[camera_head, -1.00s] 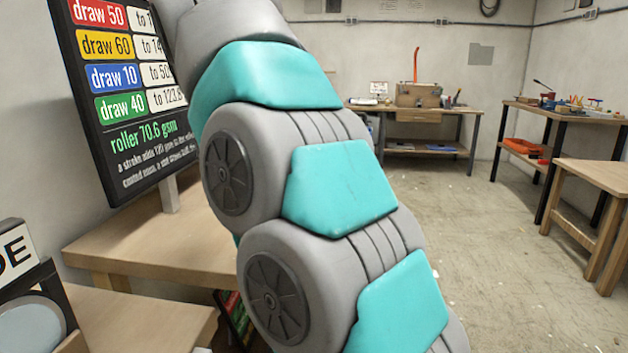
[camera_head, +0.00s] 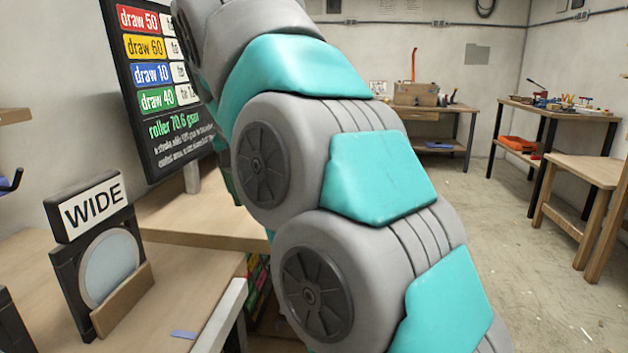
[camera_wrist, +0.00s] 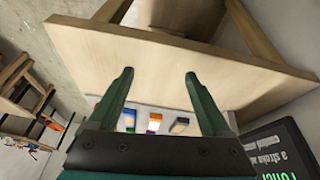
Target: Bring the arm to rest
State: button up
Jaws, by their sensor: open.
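My arm, grey with teal panels, fills the middle of the head view and hides much of the room behind it. My gripper does not show clearly in the head view. In the wrist view my gripper (camera_wrist: 155,95) has its two dark green fingers spread wide, with nothing held between them. A pale wooden table top (camera_wrist: 90,48) lies beyond the fingers. Between the fingers several small coloured items (camera_wrist: 154,122) show on a light surface; they are too small to identify.
A black board with coloured draw labels (camera_head: 165,90) stands behind. Workbenches (camera_head: 430,118) line the far wall. Open floor (camera_head: 470,205) lies to the right.

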jog(key=s+d+f+n+g, duration=0.1)
jog(key=s+d+f+g, duration=0.1)
jog(key=s+d+f, duration=0.6)
jog(key=s+d+f+n+g, duration=0.1)
jog(key=s+d+f, duration=0.2)
jog(key=d+f, duration=0.5)
jog(key=s+d+f+g, duration=0.1)
jog(key=s+d+f, duration=0.1)
jog(key=s+f, duration=0.2)
jog(key=s+d+f+m+g, duration=0.1)
jog(key=s+d+f, duration=0.2)
jog(key=s, duration=0.6)
jog(key=s+d+f+g+y, duration=0.1)
jog(key=s+d+f, duration=0.2)
jog(key=s+f, duration=0.3)
jog(key=shift+s+d+m, duration=0.15)
jog(key=shift+s+m, duration=0.15)
jog(key=shift+s, duration=0.45)
jog(key=shift+f, duration=0.1)
